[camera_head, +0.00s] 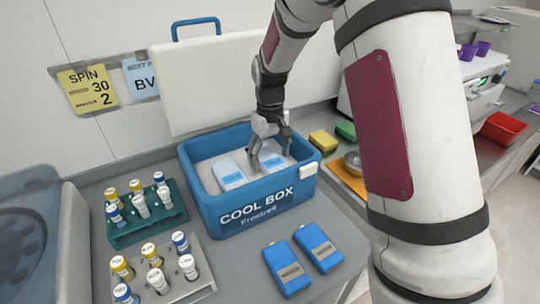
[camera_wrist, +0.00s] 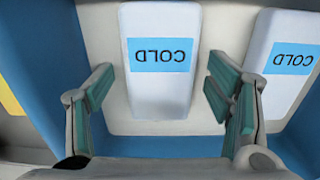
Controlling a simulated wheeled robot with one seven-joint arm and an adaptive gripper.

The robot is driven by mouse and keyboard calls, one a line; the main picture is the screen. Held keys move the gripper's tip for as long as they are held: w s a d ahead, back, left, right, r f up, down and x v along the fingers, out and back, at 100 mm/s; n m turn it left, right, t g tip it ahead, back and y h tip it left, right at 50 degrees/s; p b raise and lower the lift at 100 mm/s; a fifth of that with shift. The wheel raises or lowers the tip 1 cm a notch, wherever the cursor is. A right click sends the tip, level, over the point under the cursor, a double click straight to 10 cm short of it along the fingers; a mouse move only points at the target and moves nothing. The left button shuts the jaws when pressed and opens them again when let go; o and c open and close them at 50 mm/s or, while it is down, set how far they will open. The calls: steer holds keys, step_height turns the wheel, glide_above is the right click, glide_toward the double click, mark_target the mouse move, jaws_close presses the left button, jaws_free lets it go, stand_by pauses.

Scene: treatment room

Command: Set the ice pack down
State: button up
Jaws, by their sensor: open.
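A white ice pack with a blue COLD label (camera_wrist: 160,100) lies inside the blue cool box (camera_head: 255,215). It also shows partly behind my fingers in the head view (camera_head: 273,163). My gripper (camera_head: 269,157) reaches down into the box and is open. In the wrist view its two fingers (camera_wrist: 160,88) stand apart, one on each side of this pack, with visible gaps between fingers and pack. A second white COLD pack (camera_head: 229,174) lies beside it in the box, and it shows at the right of the wrist view (camera_wrist: 284,60).
The box's white lid (camera_head: 215,85) stands open behind it. Two blue packs (camera_head: 287,268) (camera_head: 318,247) lie on the counter in front. Racks of capped tubes (camera_head: 147,215) (camera_head: 172,285) stand at left.

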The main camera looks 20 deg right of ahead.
mark_target(270, 159)
step_height(270, 159, up, 12)
steer(key=s+r+m+t, duration=0.1)
steer(key=s+r, duration=0.3)
steer(key=s, duration=0.3)
steer(key=s+r+t, duration=0.1)
steer(key=s+r, duration=0.3)
steer(key=s, duration=0.4)
steer(key=s+f+m+t, duration=0.1)
steer(key=s+f+t, duration=0.1)
steer(key=s, duration=1.2)
steer(key=shift+s+t+b, duration=0.3)
steer(key=shift+b, duration=0.15)
steer(key=shift+f, duration=0.1)
